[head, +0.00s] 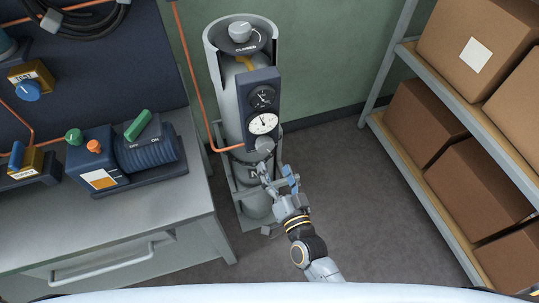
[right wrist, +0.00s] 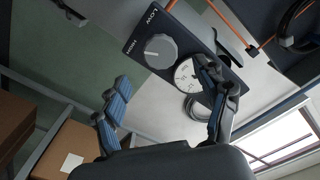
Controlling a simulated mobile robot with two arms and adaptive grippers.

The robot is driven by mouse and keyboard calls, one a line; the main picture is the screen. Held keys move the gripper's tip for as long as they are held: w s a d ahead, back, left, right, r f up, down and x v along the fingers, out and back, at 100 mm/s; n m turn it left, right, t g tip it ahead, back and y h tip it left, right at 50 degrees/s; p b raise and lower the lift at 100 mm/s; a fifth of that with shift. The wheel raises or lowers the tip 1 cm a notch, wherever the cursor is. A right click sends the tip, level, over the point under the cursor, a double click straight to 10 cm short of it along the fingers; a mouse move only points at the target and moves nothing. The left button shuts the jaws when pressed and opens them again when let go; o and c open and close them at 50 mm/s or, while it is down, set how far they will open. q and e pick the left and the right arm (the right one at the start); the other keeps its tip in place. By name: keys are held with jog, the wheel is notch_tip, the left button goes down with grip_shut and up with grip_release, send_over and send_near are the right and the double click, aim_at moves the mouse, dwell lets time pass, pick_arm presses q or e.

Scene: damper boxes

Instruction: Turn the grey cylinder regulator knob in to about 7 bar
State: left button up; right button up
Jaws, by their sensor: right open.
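The grey cylinder (head: 228,105) stands upright against the wall in the head view. A dark regulator panel on its front carries two round gauges, a dark upper one (head: 262,97) and a white lower one (head: 263,124). The grey regulator knob (head: 264,144) is at the panel's lower end; the right wrist view shows the knob (right wrist: 160,51) with a pointer line beside LOW and HIGH lettering. My right gripper (head: 275,171) is open and empty, just below the knob and apart from it. The right wrist view shows its spread fingers (right wrist: 163,75). My left gripper is not in view.
A grey workbench (head: 110,222) with a blue device (head: 120,160) stands left of the cylinder. An orange pipe (head: 190,75) runs to the panel. A shelf (head: 450,100) with cardboard boxes stands at right. The floor between is clear.

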jog(key=shift+v, duration=2.3)
jog(key=s+d+f+n+g+h, duration=0.1)
jog(key=s+d+f+g, duration=0.25)
jog(key=f, duration=0.65)
jog(key=s+d+f+n+g+h, duration=0.15)
jog(key=s+f, duration=0.25)
jog(key=f, duration=0.6)
jog(key=s+d+f+n+g, duration=0.2)
jog(key=s+d+f+g, duration=0.15)
jog(key=f, duration=0.65)
jog(key=s+d+f+g+h, duration=0.1)
jog(key=s+d+f+g, duration=0.3)
jog(key=s, duration=0.7)
jog(key=s+d+f+n+g+h, duration=0.1)
jog(key=s+d+f+g+h, duration=0.1)
jog(key=s+d+f, duration=0.5)
jog(key=s+f+g, duration=0.1)
jog(key=s, duration=0.3)
jog(key=shift+s+f+g, duration=0.2)
jog(key=shift+f+g, duration=0.15)
jog(key=shift+f, duration=0.05)
jog(key=shift+n, duration=0.25)
jog(key=shift+c, duration=0.4)
